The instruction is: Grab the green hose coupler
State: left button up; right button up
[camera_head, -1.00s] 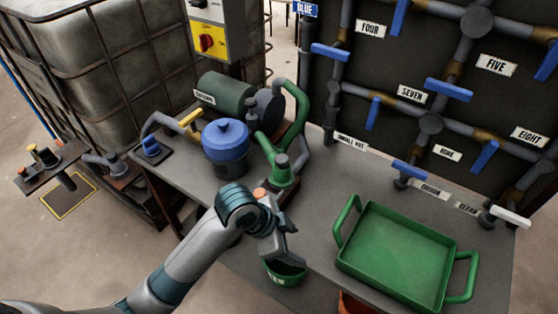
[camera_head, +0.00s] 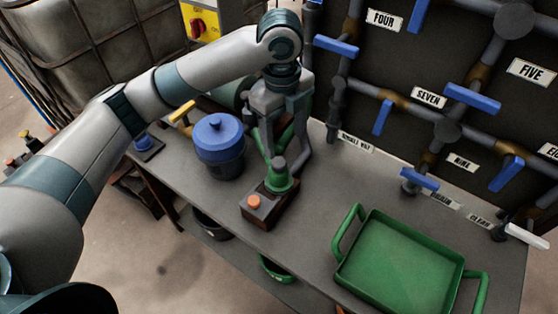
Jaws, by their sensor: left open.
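The green hose coupler (camera_head: 279,179) stands upright on a dark block with an orange button (camera_head: 254,201), near the middle of the table in the head view. A green hose and a grey pipe run behind it. My left gripper (camera_head: 270,150) points down from above, just behind and above the coupler in the picture. Its jaws are open, with the fingers near the hose. I cannot tell whether they touch anything. My right gripper is not in view.
A blue-lidded pot (camera_head: 219,146) stands left of the coupler. A green tray (camera_head: 400,262) lies at the right. A pipe wall with blue valve handles (camera_head: 472,97) rises behind. Bare table (camera_head: 320,215) lies between coupler and tray.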

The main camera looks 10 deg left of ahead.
pick_arm(q)
jog(key=shift+w+a+r, duration=0.25)
jog(key=shift+a+r, duration=0.05)
jog(key=shift+r, duration=0.15)
jog(key=shift+w+a+r, duration=0.25)
jog(key=shift+r, duration=0.2)
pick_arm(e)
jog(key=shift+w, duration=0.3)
pick_arm(q)
jog(key=shift+f, duration=0.1)
